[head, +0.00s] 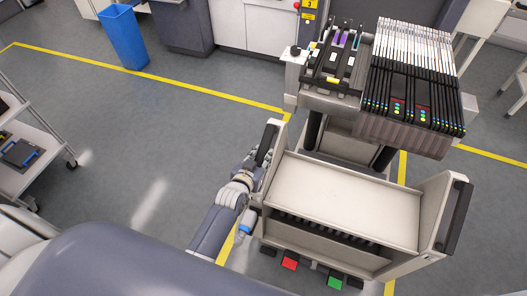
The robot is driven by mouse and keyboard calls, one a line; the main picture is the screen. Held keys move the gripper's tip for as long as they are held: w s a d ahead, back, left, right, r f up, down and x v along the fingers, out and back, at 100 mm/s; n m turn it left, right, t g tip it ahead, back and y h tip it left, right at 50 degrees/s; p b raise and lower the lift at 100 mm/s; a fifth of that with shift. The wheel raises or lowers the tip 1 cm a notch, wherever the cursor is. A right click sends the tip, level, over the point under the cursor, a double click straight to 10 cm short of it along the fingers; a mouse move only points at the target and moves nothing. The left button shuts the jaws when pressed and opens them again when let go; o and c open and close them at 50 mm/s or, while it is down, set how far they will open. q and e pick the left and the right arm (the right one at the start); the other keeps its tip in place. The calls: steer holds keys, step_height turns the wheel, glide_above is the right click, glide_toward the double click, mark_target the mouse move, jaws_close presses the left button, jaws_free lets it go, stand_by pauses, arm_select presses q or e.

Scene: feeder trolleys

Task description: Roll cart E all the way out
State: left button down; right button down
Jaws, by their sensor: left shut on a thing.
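The cart (345,195) is a beige feeder trolley at the right of the head view, with a flat top shelf and a raised rack of dark feeders at its far end. No letter E is readable on it. It has a black left handle (267,143) and a black right handle (454,219). My left gripper (259,168) is shut on the lower part of the left handle; its fingertips are partly hidden. My right gripper is out of view.
A red pedal (289,264) and a green pedal (335,282) sit low on the cart's near side. Yellow floor lines (170,84) run left of and under it. A blue bin (123,38) and a grey side trolley (35,160) stand left; the floor between is clear.

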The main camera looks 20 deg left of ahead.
arm_select(q)
steer(key=shift+s+f, duration=0.3)
steer(key=shift+s, duration=0.35)
steer(key=c, duration=1.5)
jaws_free()
steer(key=shift+o, duration=1.1)
steer(key=shift+r, duration=0.25)
steer(key=v, duration=1.2)
steer(key=shift+s+a, duration=0.1)
